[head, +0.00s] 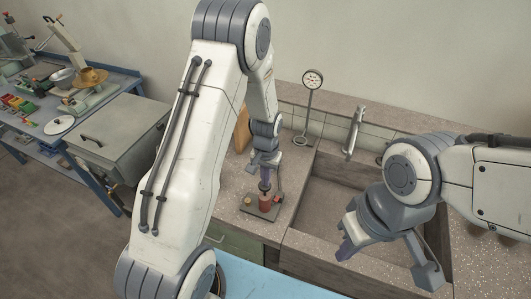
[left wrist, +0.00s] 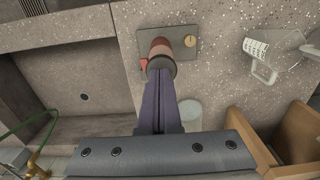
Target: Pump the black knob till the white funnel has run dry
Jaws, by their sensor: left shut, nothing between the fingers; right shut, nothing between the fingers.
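The pump is a red-brown cylinder (head: 265,200) standing on a dark plate (head: 256,209) on the bench left of the sink; it also shows in the left wrist view (left wrist: 160,46). A dark round piece at its top, seemingly the black knob (left wrist: 162,69), lies under my left fingertips. My left gripper (head: 265,186) is shut, empty and pointing down right over it; I cannot tell whether it touches. A pale round vessel (left wrist: 190,110) is partly hidden by the fingers; I cannot tell whether it is the white funnel. My right gripper (head: 345,251) is shut and empty above the sink.
A brass knob (left wrist: 190,41) sits on the plate beside the cylinder. A clear jug (left wrist: 264,62) and a wooden piece (left wrist: 292,140) stand near. The sink (head: 320,212) has a tap (head: 353,132). A dial stand (head: 310,100) is behind. A blue cluttered bench (head: 40,128) is at left.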

